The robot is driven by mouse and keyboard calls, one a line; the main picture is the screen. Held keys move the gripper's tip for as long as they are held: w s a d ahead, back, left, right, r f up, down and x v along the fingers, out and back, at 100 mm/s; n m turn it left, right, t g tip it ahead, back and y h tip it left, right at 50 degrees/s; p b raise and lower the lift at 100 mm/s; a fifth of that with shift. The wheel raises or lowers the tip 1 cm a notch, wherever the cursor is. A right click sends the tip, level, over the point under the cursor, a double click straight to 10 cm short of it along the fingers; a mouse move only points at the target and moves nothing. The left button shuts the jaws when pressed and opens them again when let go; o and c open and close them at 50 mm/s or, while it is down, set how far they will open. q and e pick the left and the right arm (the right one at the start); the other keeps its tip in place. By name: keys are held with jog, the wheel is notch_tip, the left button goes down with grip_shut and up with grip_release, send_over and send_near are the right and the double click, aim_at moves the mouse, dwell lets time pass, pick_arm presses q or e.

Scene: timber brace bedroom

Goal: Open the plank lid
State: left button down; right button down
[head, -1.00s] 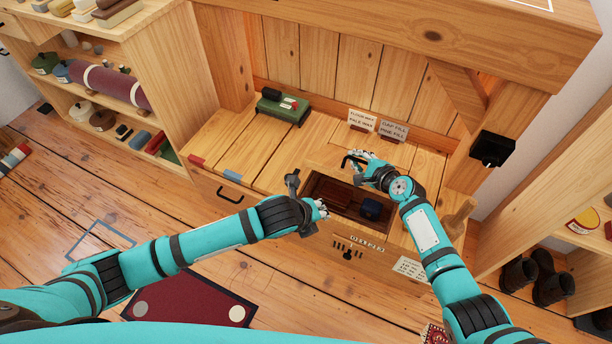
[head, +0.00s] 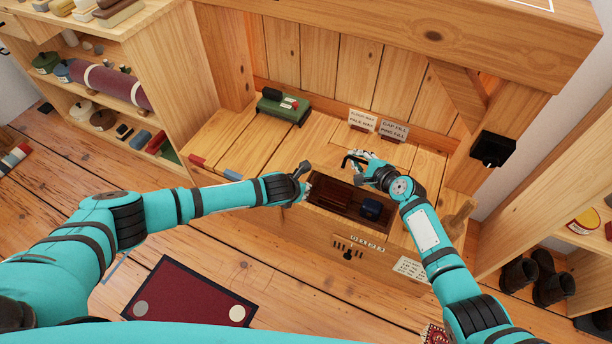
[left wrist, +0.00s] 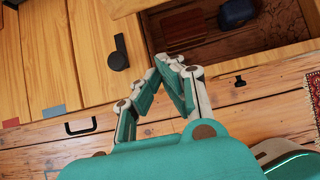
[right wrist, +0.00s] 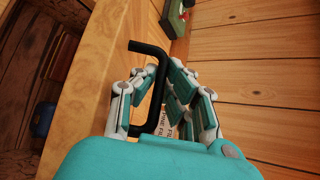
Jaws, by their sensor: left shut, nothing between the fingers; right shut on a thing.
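The plank lid (head: 328,164) is pale wood and is raised off a dark open compartment (head: 312,194) in the bench; its exact angle is hard to tell. My right gripper (head: 366,168) is shut on the lid's black bar handle (head: 350,160). The handle shows between its fingers in the right wrist view (right wrist: 155,88), beside a pale plank edge. My left gripper (head: 304,192) is shut and empty at the compartment's left front corner. The left wrist view shows its fingertips (left wrist: 170,66) close together, beside a black latch-like piece (left wrist: 119,53).
A brown block (head: 334,197) and a dark blue item (head: 371,208) lie in the compartment. Two label cards (head: 362,119) and a green box (head: 283,106) stand at the bench's back. A wooden peg (head: 459,217) rises at the right.

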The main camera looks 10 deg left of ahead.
pick_arm(q)
jog(key=shift+x, duration=0.75)
pick_arm(e)
jog(key=shift+d, duration=0.1)
pick_arm(q)
jog(key=shift+w+d+r, duration=0.2)
jog(key=shift+w+r, duration=0.4)
jog(key=shift+r, duration=0.15)
jog(key=shift+w+d+r, duration=0.2)
jog(key=shift+w+r, duration=0.45)
jog(key=shift+r, duration=0.1)
